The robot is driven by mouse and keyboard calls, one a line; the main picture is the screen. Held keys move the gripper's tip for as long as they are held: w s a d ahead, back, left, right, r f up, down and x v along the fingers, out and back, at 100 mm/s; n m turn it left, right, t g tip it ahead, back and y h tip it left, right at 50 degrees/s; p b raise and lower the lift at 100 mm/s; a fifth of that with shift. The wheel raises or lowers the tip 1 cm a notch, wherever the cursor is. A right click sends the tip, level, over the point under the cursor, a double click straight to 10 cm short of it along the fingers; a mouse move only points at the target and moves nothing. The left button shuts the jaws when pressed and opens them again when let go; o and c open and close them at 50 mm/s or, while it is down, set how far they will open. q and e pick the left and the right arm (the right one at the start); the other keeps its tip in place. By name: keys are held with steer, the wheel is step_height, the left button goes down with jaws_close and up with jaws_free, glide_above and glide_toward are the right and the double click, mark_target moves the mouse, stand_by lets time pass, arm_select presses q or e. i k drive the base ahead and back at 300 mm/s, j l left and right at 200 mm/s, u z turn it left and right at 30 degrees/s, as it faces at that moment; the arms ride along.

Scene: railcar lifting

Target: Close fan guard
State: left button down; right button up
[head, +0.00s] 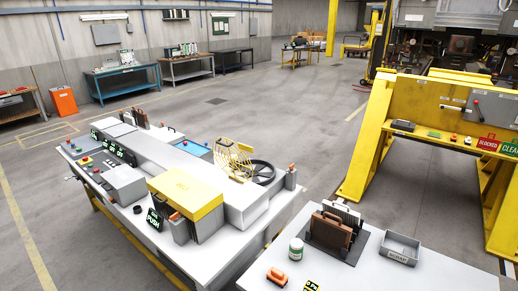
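The fan guard (233,158) is a yellow wire cage on the right part of the long white workbench (246,252). It stands tilted up, beside the black fan ring (262,173) rather than over it. The fan ring is to the right of the guard, and its opening is uncovered. Details of the hinge are too small to tell. Neither of my grippers is in view.
A yellow-lidded box (186,192) stands in front of the guard. A grey post with an orange top (291,178) is right of the fan. A second white table (425,279) with a grey tray (399,249) is at front right. Open floor lies behind.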

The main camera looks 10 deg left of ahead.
mark_target(229, 163)
steer(key=i+j+z, duration=0.1)
steer(key=j+z, duration=1.25)
steer(key=k+j, duration=0.05)
steer(key=j, duration=0.05)
